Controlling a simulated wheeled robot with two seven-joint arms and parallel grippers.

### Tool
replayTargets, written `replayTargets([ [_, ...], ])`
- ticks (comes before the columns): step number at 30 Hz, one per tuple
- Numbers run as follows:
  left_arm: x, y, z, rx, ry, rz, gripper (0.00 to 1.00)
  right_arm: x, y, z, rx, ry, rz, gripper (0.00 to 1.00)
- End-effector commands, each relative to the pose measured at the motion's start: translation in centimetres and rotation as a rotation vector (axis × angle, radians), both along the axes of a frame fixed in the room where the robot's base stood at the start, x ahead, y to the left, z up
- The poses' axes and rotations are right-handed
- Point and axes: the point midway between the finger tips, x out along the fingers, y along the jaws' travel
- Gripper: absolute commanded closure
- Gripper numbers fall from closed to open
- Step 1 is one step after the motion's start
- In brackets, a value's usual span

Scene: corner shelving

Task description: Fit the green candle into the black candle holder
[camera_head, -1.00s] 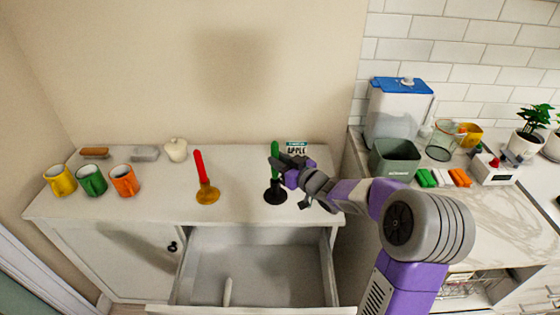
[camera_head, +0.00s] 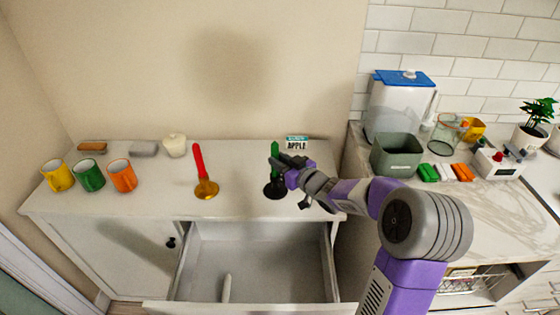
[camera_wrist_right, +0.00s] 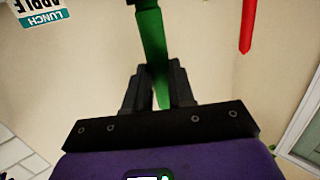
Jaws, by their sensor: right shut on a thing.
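The green candle (camera_head: 275,147) stands upright above the black candle holder (camera_head: 274,191) on the white cabinet top. My right gripper (camera_head: 275,163) is shut on the candle, reaching in from the right. In the right wrist view, which is upside down, the green candle (camera_wrist_right: 152,40) runs between the two dark fingers of my right gripper (camera_wrist_right: 160,85). The fingers hide part of the candle in the head view. I cannot tell whether its lower end is seated in the holder or just above it. My left gripper is not in view.
A red candle (camera_head: 198,160) stands in a gold holder (camera_head: 206,189) to the left. Yellow, green and orange mugs (camera_head: 122,177) stand farther left. An apple-labelled box (camera_head: 297,143) is behind my gripper. An open drawer (camera_head: 250,260) juts out below.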

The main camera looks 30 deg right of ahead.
Motion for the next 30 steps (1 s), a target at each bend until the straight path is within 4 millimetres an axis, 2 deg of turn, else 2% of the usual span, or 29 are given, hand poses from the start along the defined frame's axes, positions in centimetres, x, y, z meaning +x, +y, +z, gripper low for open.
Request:
replayTargets([
  [5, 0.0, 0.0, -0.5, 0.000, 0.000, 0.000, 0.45, 0.0, 0.0, -0.5, 0.000, 0.000, 0.000, 1.00],
  [6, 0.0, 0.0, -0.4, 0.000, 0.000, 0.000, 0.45, 0.0, 0.0, -0.5, 0.000, 0.000, 0.000, 0.73],
  [11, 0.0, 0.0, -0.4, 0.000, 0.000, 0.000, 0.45, 0.0, 0.0, -0.4, 0.000, 0.000, 0.000, 0.49],
  [12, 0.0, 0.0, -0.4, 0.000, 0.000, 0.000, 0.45, 0.0, 0.0, -0.4, 0.000, 0.000, 0.000, 0.47],
  [22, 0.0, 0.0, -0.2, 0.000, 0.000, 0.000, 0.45, -0.5, -0.1, -0.3, 0.001, 0.001, -0.001, 0.47],
  [30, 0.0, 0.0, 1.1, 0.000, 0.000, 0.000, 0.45, -4.8, -0.8, 0.4, -0.001, 0.001, -0.003, 0.47],
])
